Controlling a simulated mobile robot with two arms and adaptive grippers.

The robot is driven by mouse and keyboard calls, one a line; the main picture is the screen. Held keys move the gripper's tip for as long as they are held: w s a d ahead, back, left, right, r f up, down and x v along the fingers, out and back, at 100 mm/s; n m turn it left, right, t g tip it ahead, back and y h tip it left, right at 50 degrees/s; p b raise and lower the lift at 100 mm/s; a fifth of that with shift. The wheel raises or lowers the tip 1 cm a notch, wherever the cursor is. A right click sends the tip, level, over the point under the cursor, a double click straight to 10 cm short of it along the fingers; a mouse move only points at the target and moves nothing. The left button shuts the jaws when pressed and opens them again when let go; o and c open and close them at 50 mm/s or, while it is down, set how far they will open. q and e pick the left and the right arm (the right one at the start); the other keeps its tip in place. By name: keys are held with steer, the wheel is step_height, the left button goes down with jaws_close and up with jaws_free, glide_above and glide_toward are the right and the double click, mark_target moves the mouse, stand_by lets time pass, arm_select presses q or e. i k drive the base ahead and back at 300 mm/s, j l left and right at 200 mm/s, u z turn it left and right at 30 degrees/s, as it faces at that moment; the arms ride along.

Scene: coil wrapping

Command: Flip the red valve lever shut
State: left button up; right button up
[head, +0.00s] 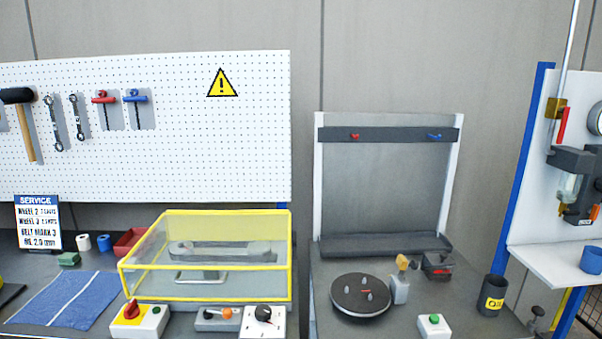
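The red valve lever (563,126) is at the right side, on a brass valve body (556,108) fitted to a thin vertical pipe (567,50). The lever points mostly downward, close to in line with the pipe and slightly tilted. Below it is a dark grey unit with a clear bowl (569,187). Neither of my grippers shows in the head view, and nothing touches the lever.
A white panel with a blue post (527,160) backs the valve. A white shelf (560,262) juts out below, with a blue cup (591,259). A round gauge (597,118) sits right of the lever. A dark cup (492,295) stands on the bench's right end.

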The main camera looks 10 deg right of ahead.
mark_target(566, 110)
steer(key=z, duration=1.5)
steer(key=i+j, duration=0.2)
steer(key=i, duration=0.15)
steer(key=i+j, duration=0.2)
steer(key=i, duration=0.15)
steer(key=i+z, duration=0.2)
steer(key=z, duration=1.3)
steer(key=k, duration=0.1)
